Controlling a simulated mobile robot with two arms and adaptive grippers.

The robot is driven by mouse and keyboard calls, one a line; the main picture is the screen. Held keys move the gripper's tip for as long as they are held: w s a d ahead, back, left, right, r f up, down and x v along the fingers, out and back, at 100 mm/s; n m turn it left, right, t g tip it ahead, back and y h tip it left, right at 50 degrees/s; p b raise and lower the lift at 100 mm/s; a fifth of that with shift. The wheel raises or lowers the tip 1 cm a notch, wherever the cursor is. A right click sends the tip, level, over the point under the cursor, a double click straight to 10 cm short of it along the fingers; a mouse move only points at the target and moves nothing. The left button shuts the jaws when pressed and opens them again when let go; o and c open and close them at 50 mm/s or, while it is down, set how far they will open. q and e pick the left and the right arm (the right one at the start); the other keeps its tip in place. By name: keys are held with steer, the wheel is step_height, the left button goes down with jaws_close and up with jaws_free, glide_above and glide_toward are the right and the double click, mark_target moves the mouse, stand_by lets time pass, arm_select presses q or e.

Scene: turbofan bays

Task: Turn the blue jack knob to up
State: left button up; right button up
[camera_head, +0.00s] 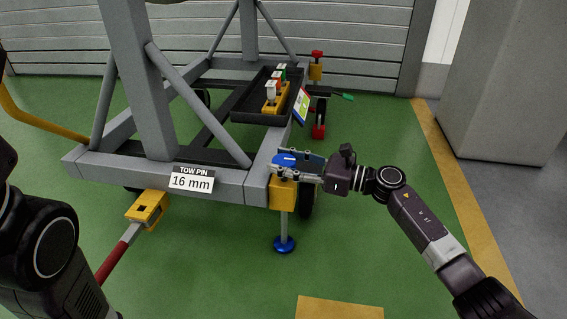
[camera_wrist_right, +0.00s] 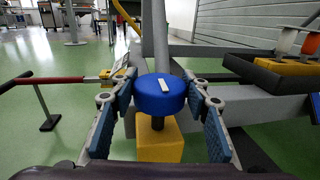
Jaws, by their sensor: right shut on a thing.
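The blue jack knob (camera_head: 281,160) sits on top of a yellow jack block (camera_head: 283,194) at the near right corner of the grey frame. In the right wrist view, the round blue knob (camera_wrist_right: 160,101) carries a short white mark on its top, tilted slightly. My right gripper (camera_head: 285,170) comes in from the right and is shut on the knob, with a blue-padded finger on either side of it. A thin post runs down from the block to a blue foot (camera_head: 284,245) at the floor. My left arm shows at the left edge; its gripper is out of view.
A black tray (camera_head: 250,118) on the frame holds a yellow rack with coloured-top items. A red-handled tow bar with a yellow head (camera_head: 148,208) lies near a "TOW PIN 16 mm" label (camera_head: 191,180). Green floor at front is open.

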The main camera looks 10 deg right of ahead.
steer(key=o, duration=1.2)
steer(key=shift+c, duration=0.2)
steer(key=shift+d, duration=0.1)
steer(key=v, duration=1.2)
